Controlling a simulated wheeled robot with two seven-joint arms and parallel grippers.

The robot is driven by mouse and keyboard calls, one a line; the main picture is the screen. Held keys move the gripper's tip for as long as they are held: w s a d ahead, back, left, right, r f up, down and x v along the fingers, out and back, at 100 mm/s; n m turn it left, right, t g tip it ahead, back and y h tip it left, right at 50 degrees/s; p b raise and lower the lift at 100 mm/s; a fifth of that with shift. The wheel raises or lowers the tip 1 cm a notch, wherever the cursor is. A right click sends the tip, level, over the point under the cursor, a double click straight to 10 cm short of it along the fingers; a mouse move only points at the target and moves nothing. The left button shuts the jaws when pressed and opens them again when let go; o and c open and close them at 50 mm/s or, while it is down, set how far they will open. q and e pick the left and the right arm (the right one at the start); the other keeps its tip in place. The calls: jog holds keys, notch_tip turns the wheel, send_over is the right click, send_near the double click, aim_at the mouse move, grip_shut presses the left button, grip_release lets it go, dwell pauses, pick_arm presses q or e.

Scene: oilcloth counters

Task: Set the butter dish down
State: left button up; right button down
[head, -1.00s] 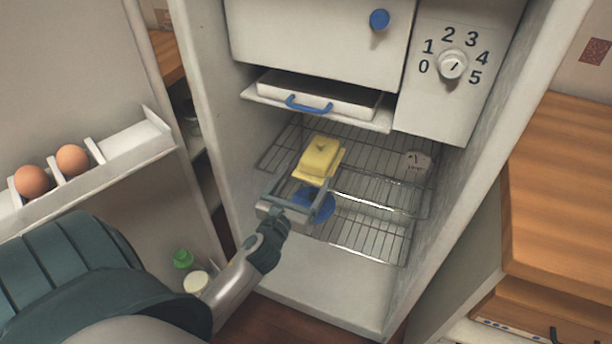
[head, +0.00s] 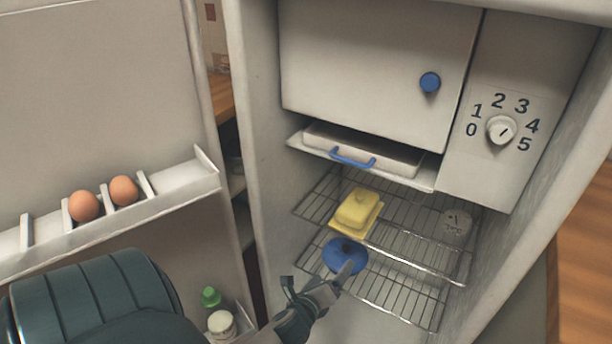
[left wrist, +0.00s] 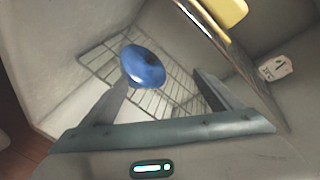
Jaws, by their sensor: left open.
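The yellow butter dish (head: 357,211) sits upright with its lid on, on the upper wire shelf (head: 410,238) inside the open fridge. Its edge also shows at the top of the left wrist view (left wrist: 226,10). My left gripper (head: 317,279) is open and empty, in front of and below the dish, apart from it. In the left wrist view its two fingers (left wrist: 163,98) are spread with nothing held. My right gripper is not in view.
A round blue object (head: 343,257) is on the lower wire shelf, just beyond my left fingers. A shallow drawer with a blue handle (head: 352,157) hangs above the dish. A small marked tag (head: 457,226) stands at right. The door holds two eggs (head: 104,199) and a green-capped bottle (head: 211,298).

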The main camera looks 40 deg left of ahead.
pick_arm(q)
jog(key=s+d+f+n+g+h, duration=0.2)
jog(key=s+d+f+n+g, duration=0.3)
jog(key=s+f+n, duration=0.5)
jog(key=s+d+f+n+g+h, duration=0.2)
jog(key=s+d+f+n+g, duration=0.3)
jog(key=s+d+f+n, duration=0.5)
jog(key=s+f+n, duration=0.1)
jog(key=s+f, duration=0.2)
jog(key=s, duration=0.2)
jog(key=shift+f+g, duration=0.3)
jog(key=shift+f, duration=0.1)
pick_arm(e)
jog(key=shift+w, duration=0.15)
